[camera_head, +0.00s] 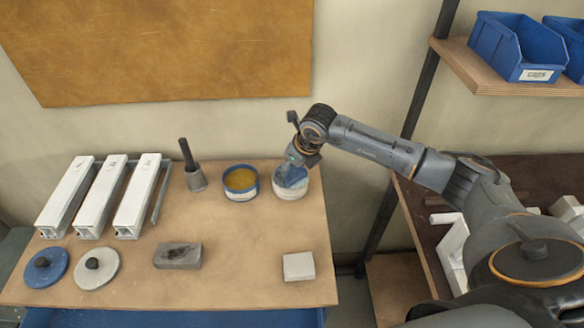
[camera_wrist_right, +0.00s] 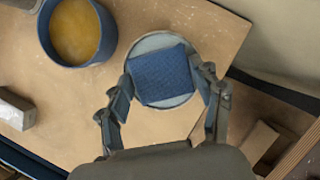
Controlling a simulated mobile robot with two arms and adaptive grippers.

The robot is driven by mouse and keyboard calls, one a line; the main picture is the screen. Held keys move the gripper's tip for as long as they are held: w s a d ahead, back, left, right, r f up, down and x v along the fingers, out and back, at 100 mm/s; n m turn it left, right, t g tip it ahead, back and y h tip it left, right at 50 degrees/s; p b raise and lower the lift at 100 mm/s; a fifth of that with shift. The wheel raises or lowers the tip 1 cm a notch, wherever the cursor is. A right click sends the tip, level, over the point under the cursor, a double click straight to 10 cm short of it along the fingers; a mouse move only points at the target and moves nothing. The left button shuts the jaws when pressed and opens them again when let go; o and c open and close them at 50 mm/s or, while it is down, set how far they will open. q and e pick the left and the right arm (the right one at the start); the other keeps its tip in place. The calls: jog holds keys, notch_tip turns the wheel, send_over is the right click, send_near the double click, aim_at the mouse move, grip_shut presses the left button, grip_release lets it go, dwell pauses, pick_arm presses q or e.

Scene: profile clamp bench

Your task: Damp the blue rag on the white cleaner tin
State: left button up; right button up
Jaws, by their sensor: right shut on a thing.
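The white cleaner tin (camera_head: 290,193) stands open near the back right of the bench. My right gripper (camera_head: 294,165) points down over it, shut on the blue rag (camera_head: 293,178). In the right wrist view the rag (camera_wrist_right: 162,76) is a blue square between the two fingers (camera_wrist_right: 165,82). It covers most of the tin's round mouth, and the pale rim (camera_wrist_right: 154,41) shows around it. The rag is at the tin's mouth; I cannot tell whether it touches what is inside. My left gripper is out of view.
A blue tin of yellow paste (camera_head: 240,184) stands close left of the white tin. A cup with a dark handle (camera_head: 194,174), white profiles (camera_head: 138,196), two lids (camera_head: 46,266), a grey block (camera_head: 178,255) and a pale block (camera_head: 298,266) are on the bench. The middle is clear.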

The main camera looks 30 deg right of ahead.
aim_at(292, 172)
dwell(0.3)
jog(key=shift+r+p, duration=1.85)
jog(key=shift+r, duration=1.65)
jog(key=shift+a, duration=0.1)
